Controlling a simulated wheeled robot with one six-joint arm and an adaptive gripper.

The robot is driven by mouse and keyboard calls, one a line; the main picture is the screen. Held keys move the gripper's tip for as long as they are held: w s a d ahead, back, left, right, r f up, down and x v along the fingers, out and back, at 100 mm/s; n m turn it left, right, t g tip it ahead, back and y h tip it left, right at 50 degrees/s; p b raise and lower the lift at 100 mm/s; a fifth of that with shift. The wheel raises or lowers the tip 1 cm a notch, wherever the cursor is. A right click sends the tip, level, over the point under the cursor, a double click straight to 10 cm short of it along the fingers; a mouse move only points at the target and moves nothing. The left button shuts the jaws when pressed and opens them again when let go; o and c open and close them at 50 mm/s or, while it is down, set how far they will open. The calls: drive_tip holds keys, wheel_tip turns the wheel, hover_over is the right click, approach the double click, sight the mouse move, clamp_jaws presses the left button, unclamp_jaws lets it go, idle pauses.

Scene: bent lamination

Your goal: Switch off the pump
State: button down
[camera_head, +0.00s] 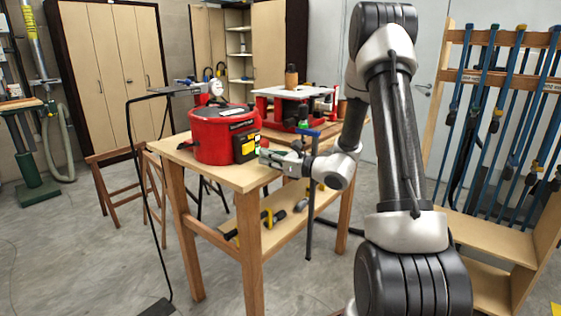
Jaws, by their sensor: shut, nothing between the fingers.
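The pump (210,135) is a red, rounded unit with a dark top and a small round gauge (216,88) above it. It stands upright on the wooden table (215,172). A black control box with a yellow label (245,147) sits on its right front side. Small green and light marks show at the box's right edge; the switch itself is too small to make out. My gripper (264,157) is shut and empty, level with the lower right edge of the box. I cannot tell whether it touches the box.
A red machine with a white top (292,95) stands behind on the table. Clamps (266,219) lie on the lower shelf. A thin black stand (139,180) rises left of the table. A rack of blue clamps (485,110) is at the right.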

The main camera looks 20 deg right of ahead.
sight(248, 153)
drive_tip(key=shift+x, duration=2.25)
drive_tip(key=shift+a, duration=0.1)
